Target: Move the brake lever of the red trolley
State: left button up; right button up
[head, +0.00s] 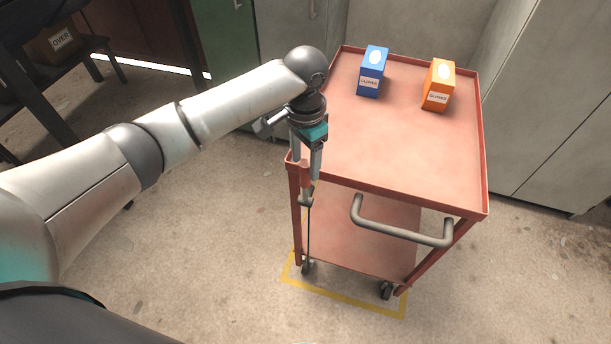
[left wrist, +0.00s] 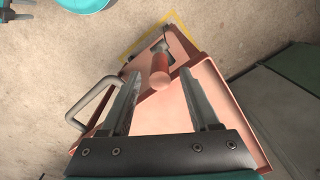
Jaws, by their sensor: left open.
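The red trolley (head: 400,150) stands right of centre in the head view, with a flat top tray, a lower shelf and a grey handle (head: 402,225). Its brake lever (head: 306,200) is at the near left corner, by the post above a wheel. In the left wrist view the brake lever's red grip (left wrist: 159,72) points up towards the camera. My left gripper (head: 308,168) is open and points down over that corner. In the wrist view its fingers stand on either side of the grip, with gaps showing; I cannot tell their exact height against it.
A blue box (head: 372,72) and an orange box (head: 438,86) stand on the tray's far part. Yellow floor tape (head: 345,300) marks the trolley's place. Grey cabinets (head: 555,120) stand behind and right. The near floor is clear. Grey parts at the wrist view's upper left may be my right gripper.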

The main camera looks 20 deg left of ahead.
aim_at(305, 174)
pick_arm(q)
notch_tip(305, 174, down, 5)
jog(key=shift+b, duration=0.45)
grip_shut()
dwell(0.3)
dwell(0.9)
